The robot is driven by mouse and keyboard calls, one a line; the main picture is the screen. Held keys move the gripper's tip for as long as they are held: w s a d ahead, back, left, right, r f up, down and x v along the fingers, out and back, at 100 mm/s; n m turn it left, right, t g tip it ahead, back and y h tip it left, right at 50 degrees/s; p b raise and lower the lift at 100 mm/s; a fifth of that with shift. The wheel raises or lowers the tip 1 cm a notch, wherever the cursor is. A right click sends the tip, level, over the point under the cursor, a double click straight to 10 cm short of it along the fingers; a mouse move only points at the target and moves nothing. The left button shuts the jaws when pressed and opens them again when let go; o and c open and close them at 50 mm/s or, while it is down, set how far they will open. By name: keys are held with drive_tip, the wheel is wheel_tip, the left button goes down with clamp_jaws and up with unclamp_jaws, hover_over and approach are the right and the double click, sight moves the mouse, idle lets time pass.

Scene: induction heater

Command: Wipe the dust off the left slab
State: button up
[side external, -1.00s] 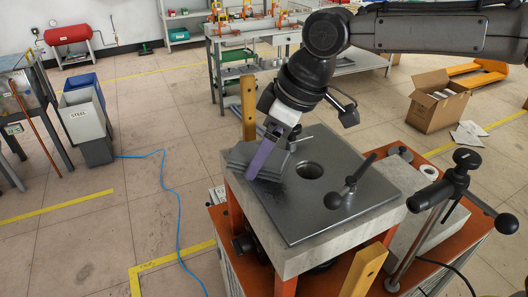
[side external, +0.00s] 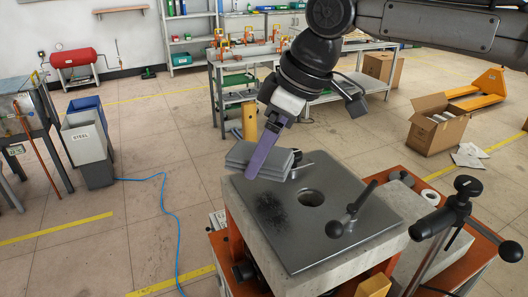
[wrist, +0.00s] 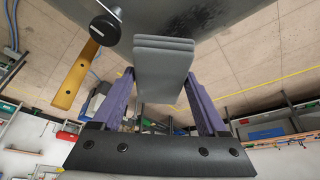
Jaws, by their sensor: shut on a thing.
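My gripper (side external: 258,163) has purple fingers and is shut on a grey folded cloth (side external: 285,161), a stack of flat layers. It holds the cloth over the back left part of the dark grey slab (side external: 300,241), seemingly above the surface. A dark, speckled dust patch (side external: 271,212) lies on the slab's left half, left of a round hole (side external: 311,198). In the wrist view the cloth (wrist: 164,70) sits between both fingers, and part of the dust (wrist: 192,20) shows beyond it. The cloth hides part of the slab's back left edge.
A taller post with black knobs (side external: 432,222) stands further right. The front of the slab is clear.

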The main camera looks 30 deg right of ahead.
drive_tip(key=shift+r, duration=0.1)
drive_tip(key=shift+r, duration=1.4)
